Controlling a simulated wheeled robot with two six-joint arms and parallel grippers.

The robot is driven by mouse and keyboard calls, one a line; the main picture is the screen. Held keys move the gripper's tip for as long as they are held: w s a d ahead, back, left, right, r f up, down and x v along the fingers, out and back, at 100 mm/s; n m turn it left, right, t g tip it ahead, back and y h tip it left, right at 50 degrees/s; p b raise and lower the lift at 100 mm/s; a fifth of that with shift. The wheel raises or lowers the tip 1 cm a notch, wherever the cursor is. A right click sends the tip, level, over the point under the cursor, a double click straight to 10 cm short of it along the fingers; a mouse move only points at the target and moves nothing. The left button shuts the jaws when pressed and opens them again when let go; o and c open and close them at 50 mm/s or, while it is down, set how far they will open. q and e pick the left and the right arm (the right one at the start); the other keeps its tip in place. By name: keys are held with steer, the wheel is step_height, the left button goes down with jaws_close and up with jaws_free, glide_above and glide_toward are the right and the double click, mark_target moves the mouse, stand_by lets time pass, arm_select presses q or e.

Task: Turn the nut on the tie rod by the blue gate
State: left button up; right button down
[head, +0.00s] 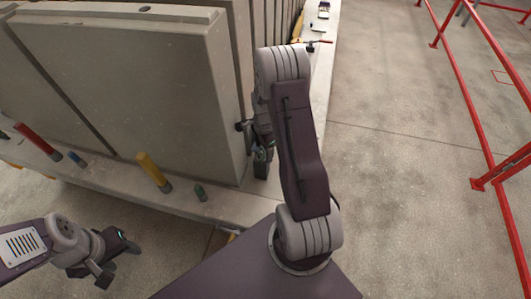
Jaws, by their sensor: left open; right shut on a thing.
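My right gripper (262,165) is at the near right edge of the tall grey panel (120,75), partly covered by my own arm. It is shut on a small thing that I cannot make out. A short dark rod end or knob (240,126) shows on the panel's edge just left of that gripper; I cannot tell whether the two touch. My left gripper (120,262) is open and empty at the lower left, over the floor and apart from the panel. I cannot pick out a blue gate or a nut clearly.
Small tools (318,28) lie on the far ledge. Red railings (465,110) stand at right; the floor between is clear.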

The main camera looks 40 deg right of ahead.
steer(key=shift+s+a+f, duration=0.15)
steer(key=shift+s+a, duration=0.15)
steer(key=shift+a, duration=0.05)
steer(key=c, duration=2.1)
jaws_free()
steer(key=m, duration=0.1)
steer(key=s+m, duration=0.1)
steer(key=shift+a+m, duration=0.15)
steer(key=shift+m, duration=0.25)
steer(key=o, duration=0.4)
steer(key=shift+s+a+m, duration=0.1)
steer(key=shift+a+m, duration=0.15)
steer(key=shift+m, duration=0.15)
steer(key=shift+c, duration=0.2)
arm_select(q)
steer(key=shift+s+a+r, duration=0.1)
steer(key=shift+s+r, duration=0.25)
steer(key=shift+s, duration=0.05)
arm_select(e)
steer(key=shift+o, duration=0.9)
steer(key=shift+s+a+r+m+p, duration=0.1)
steer(key=shift+r+m+p, duration=0.15)
steer(key=shift+m, duration=0.45)
steer(key=shift+o, duration=0.2)
steer(key=shift+m, duration=1.1)
arm_select(q)
steer(key=shift+s+r, duration=0.1)
steer(key=shift+r, duration=0.1)
